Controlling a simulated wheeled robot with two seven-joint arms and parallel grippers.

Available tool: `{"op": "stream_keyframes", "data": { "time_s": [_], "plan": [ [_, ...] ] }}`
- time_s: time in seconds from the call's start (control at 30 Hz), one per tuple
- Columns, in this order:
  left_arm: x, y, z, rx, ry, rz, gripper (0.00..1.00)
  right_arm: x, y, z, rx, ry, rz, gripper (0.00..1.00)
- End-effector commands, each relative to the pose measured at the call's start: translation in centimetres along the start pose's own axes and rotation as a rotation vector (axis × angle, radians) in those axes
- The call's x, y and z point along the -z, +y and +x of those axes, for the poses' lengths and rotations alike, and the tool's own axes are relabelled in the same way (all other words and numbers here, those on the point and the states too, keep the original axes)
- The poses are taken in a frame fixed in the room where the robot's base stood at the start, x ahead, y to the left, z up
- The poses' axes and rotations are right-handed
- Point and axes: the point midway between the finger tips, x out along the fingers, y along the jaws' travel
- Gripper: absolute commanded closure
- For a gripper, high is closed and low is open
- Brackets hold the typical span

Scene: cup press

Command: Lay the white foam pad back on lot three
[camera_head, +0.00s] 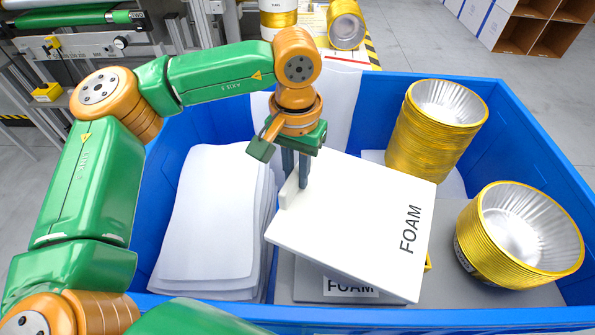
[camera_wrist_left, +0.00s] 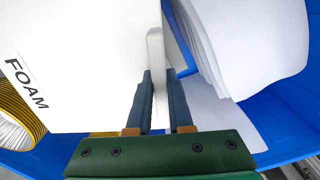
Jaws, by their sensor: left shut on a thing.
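The white foam pad (camera_head: 360,225), marked FOAM, is a flat square held tilted over the blue crate (camera_head: 480,83). My left gripper (camera_head: 297,185) is shut on the upright white tab at the pad's left edge. In the left wrist view the tab (camera_wrist_left: 155,60) is between the fingers (camera_wrist_left: 158,105) and the pad (camera_wrist_left: 85,50) fills the left part. Below the pad lies another flat piece marked FOAM (camera_head: 350,286), mostly hidden. No number marking lot three is readable. My right gripper is not in view.
A stack of white sheets (camera_head: 212,210) lies left of the pad. A tall stack of gold cups (camera_head: 425,140) and a lower, tilted stack (camera_head: 520,240) are on the right. The crate walls surround them.

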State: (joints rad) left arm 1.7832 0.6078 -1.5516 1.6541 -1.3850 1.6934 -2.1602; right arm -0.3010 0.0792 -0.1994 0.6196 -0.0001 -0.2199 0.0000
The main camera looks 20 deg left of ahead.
Motion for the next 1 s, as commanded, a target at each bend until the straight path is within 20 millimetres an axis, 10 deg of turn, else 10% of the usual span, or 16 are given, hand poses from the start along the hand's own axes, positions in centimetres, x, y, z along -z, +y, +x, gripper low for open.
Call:
{"op": "stream_keyframes", "data": {
  "time_s": [0.57,0.6,0.7,1.0],
  "plan": [
    [0.0,0.0,1.2,0.0,0.0,0.0,1.0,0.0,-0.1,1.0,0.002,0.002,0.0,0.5],
    [0.0,0.0,1.1,0.0,0.0,0.0,0.7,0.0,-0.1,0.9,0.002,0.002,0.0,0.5],
    [0.0,0.0,1.1,0.0,0.0,0.0,0.46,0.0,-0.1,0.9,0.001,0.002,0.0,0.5],
    [0.0,0.0,0.8,0.0,0.001,0.0,0.46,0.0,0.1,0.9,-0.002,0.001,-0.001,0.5]
  ]
}}
